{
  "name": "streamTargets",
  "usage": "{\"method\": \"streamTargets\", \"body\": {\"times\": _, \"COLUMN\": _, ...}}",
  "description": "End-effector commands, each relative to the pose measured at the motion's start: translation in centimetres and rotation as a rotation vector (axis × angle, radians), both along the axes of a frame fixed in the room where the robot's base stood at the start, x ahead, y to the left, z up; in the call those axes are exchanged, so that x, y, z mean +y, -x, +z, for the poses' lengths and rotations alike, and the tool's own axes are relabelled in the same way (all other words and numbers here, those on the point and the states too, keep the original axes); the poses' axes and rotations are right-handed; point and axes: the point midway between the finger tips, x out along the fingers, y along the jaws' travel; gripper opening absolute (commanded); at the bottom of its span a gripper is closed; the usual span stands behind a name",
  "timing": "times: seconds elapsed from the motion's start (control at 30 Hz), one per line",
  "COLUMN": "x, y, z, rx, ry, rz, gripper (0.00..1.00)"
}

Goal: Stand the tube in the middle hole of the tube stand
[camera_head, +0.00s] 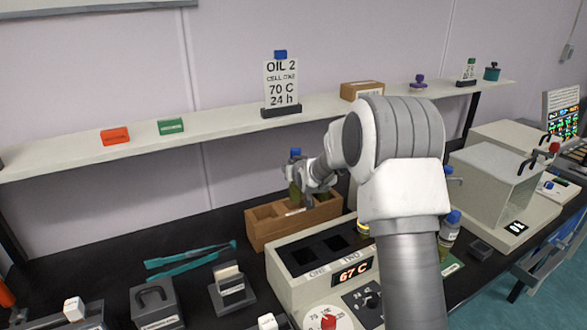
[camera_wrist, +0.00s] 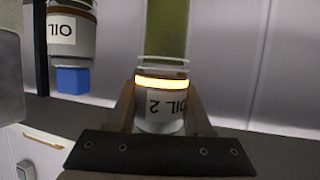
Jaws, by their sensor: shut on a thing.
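The tube (camera_head: 295,190) has a blue cap and green contents. My gripper (camera_head: 306,186) is shut on it, and it looks upright over the middle part of the wooden tube stand (camera_head: 268,238). In the wrist view the tube (camera_wrist: 165,30) sits between the two fingers of my gripper (camera_wrist: 160,108), with an orange band and an upside-down "OIL 2" label. The left hole of the stand looks empty. The tube's lower end is hidden, so I cannot tell whether it is inside the middle hole or just above it.
A heater block (camera_head: 290,240) reading 67 C stands right in front of the stand. An "OIL 2, 70 C, 24 h" card (camera_head: 281,84) is on the shelf (camera_head: 215,125) above. Teal tongs (camera_head: 190,260) lie left. A blue-capped bottle (camera_head: 449,232) stands right of my arm.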

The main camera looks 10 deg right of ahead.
Motion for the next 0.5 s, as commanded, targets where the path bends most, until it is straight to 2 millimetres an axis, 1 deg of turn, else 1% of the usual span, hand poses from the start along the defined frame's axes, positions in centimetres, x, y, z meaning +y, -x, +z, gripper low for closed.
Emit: {"method": "streamTargets", "body": {"times": 0.5, "x": 0.0, "y": 0.0, "z": -2.8, "rx": -0.002, "ry": 0.000, "rz": 0.000, "gripper": 0.00}}
